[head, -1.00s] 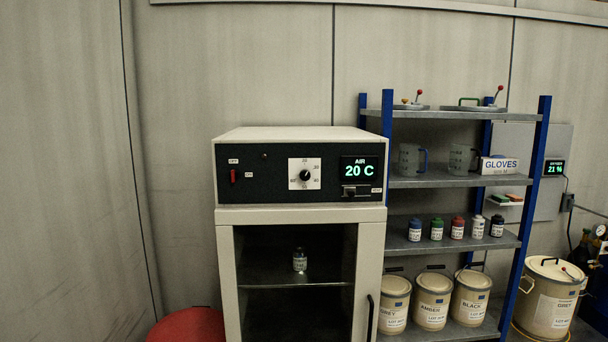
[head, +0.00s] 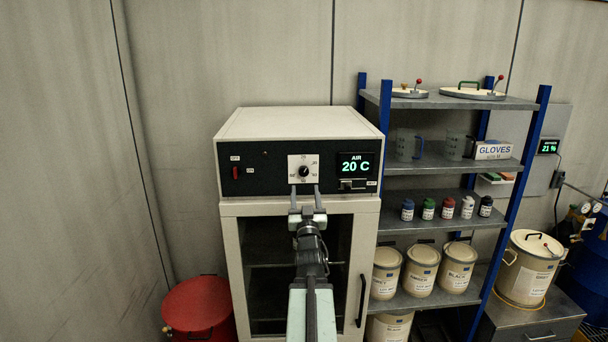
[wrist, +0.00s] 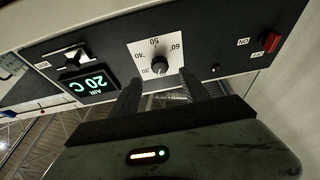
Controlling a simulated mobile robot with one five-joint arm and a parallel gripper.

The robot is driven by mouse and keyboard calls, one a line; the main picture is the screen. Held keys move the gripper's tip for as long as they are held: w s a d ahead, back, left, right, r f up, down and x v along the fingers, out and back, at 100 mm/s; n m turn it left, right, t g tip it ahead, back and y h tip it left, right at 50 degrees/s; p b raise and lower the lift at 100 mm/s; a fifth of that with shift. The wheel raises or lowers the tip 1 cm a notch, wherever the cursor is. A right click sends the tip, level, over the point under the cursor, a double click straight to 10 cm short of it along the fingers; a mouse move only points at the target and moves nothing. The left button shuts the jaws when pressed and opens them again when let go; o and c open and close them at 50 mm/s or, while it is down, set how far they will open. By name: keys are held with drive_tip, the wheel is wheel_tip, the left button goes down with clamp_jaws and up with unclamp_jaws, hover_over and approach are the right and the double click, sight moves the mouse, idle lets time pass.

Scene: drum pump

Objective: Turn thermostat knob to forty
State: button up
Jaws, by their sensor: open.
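The thermostat knob (head: 304,171) is a small black dial on a white scale plate in the middle of the oven's dark control panel. It also shows in the wrist view (wrist: 159,65), where the plate carries numbers including 30, 40, 50 and 60. The display (head: 356,163) reads AIR 20 C. My gripper (head: 305,188) is open, its two fingers reaching up to the plate's lower edge. In the wrist view my gripper (wrist: 160,88) has its fingertips apart, just short of the knob. I cannot tell whether they touch anything.
A red power switch (head: 236,173) sits left on the panel, and a small lever (head: 353,184) sits under the display. The oven door handle (head: 362,300) is below. A shelf rack (head: 440,228) with bottles and pails stands right. A red drum (head: 197,303) stands at lower left.

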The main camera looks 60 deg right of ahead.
sight(303, 174)
drive_tip(key=p+x, duration=0.2)
drive_tip(key=x, duration=0.5)
drive_tip(key=shift+w+d+r+p, duration=0.1)
drive_tip(key=shift+d+p, duration=0.1)
drive_tip(key=shift+p, duration=0.15)
clamp_jaws()
